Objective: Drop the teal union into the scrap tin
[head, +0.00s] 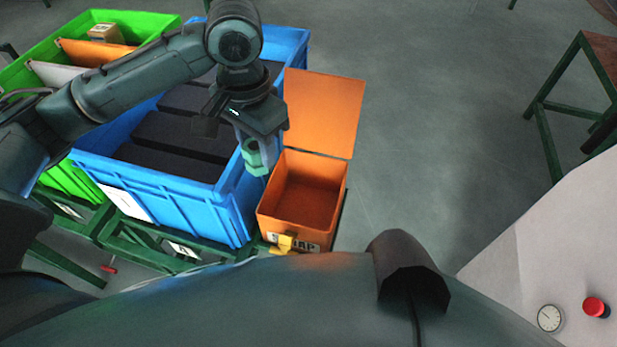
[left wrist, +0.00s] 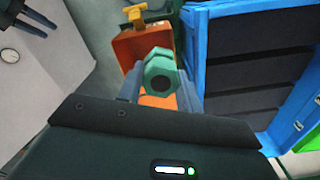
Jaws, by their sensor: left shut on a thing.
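The teal union (head: 256,157) is held between the fingers of my left gripper (head: 259,150), which is shut on it. In the head view it hangs between the blue crate's right edge and the orange scrap tin (head: 318,195). The tin's lid (head: 322,112) stands open at the back and the inside I can see looks empty. In the left wrist view the union (left wrist: 160,78) shows end-on between the fingers, with the orange tin (left wrist: 128,50) behind it, partly hidden.
A blue crate (head: 165,200) with black blocks stands left of the tin. A green crate (head: 142,20) with a small box is further left. A yellow latch (head: 284,243) is on the tin's front. A pale surface with a gauge (head: 550,318) and red button (head: 595,307) is at right.

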